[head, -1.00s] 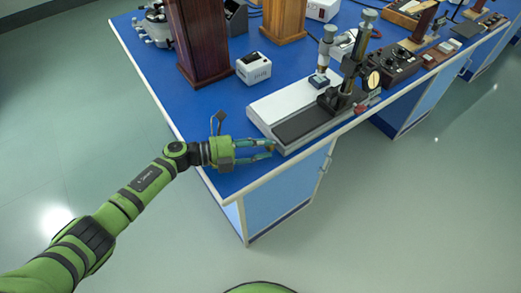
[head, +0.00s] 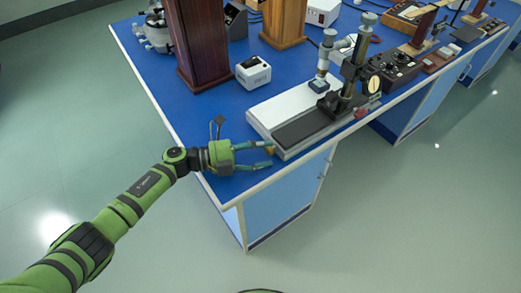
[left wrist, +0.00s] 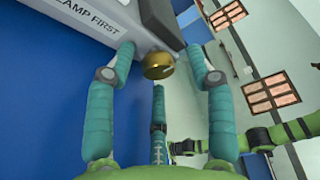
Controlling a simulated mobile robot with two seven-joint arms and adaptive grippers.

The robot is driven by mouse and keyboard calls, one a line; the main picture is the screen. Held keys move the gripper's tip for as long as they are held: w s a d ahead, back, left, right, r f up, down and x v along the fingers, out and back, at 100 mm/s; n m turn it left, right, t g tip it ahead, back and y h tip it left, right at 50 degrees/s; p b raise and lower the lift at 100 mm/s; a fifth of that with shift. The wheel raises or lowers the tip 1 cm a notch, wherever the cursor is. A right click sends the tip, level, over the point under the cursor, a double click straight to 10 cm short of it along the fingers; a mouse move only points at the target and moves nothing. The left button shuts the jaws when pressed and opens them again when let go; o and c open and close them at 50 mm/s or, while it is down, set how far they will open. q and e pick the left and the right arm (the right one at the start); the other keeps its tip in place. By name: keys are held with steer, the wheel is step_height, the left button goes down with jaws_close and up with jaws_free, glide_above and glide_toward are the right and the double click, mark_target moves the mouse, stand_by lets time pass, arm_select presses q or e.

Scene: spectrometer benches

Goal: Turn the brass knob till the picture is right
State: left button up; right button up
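The brass knob (left wrist: 158,66) sticks out from the end of the grey-and-white instrument base (left wrist: 85,18). In the head view the knob (head: 270,150) shows small at the base's near left end. My left gripper (head: 269,154) is at that end, its fingers on either side of the knob. In the left wrist view the fingers of the left gripper (left wrist: 162,62) stand apart, with visible gaps between them and the knob. It is open and holds nothing. The base carries a dark column (head: 352,70) with a grey tube. My right gripper is not in view.
Part of the lettering on the base reads "LAMP FIRST". A white box (head: 253,72) and wooden posts (head: 198,40) stand behind on the blue bench (head: 200,115). A black control box (head: 394,68) stands farther right. The bench's front edge is close to the gripper.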

arm_select(q)
steer(key=shift+a, duration=0.25)
steer(key=v, duration=1.1)
steer(key=shift+s+a, duration=0.1)
steer(key=shift+a, duration=0.2)
